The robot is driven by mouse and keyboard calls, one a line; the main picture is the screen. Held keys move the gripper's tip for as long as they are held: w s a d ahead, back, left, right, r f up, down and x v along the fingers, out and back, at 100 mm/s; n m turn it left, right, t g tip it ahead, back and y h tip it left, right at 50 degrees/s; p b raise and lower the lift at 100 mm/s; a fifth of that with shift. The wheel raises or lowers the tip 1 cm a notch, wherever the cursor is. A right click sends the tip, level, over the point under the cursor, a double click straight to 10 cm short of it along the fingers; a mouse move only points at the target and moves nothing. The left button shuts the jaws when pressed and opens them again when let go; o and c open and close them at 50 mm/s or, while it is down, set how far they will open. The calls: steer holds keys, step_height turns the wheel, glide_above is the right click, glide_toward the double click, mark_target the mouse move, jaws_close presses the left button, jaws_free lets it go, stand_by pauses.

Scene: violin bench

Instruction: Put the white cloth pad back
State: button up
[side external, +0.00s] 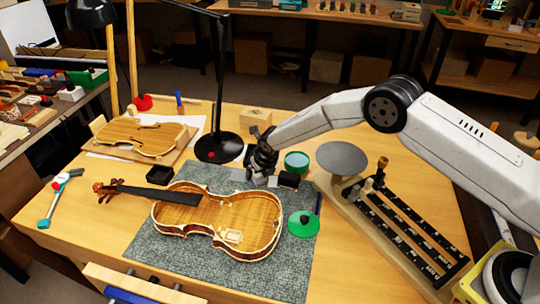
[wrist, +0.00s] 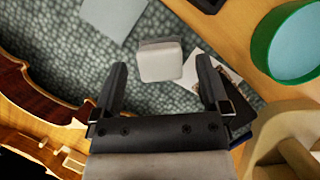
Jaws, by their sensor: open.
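The white cloth pad (wrist: 160,65) is a small pale block with rounded corners. It lies on the grey-green mat (wrist: 60,45) and appears between my gripper's fingertips in the wrist view. My gripper (wrist: 161,66) is open and empty, with one finger to each side of the pad in the picture; I cannot tell its height above the pad. In the side view my gripper (side external: 262,170) points down near the mat's back edge, behind the violin's body, and mostly hides the pad there.
The open-bodied violin (side external: 218,215) lies close by on the mat. A green-rimmed round container (side external: 296,161) stands right of my gripper. A black lamp base (side external: 218,147) is behind left. A green disc (side external: 303,224) and a slotted rack (side external: 400,235) are on the right.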

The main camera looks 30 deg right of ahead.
steer(key=v, duration=1)
steer(key=shift+r, duration=0.1)
stand_by(0.6)
steer(key=s+d+r+m+g, duration=0.1)
steer(key=s+d+r+m, duration=0.35)
steer(key=s+m, duration=0.35)
steer(key=s+d+r+m, duration=0.3)
steer(key=s+d+m, duration=0.2)
steer(key=m, duration=0.5)
steer(key=s+d+m, duration=0.2)
steer(key=s+m, duration=0.6)
steer(key=m, duration=0.1)
steer(key=s+d+r+m+g, duration=0.1)
steer(key=s+d+m, duration=0.1)
steer(key=s+m, duration=0.7)
steer(key=shift+s+d+r, duration=0.2)
steer(key=shift+s+d, duration=0.05)
steer(key=shift+s, duration=0.1)
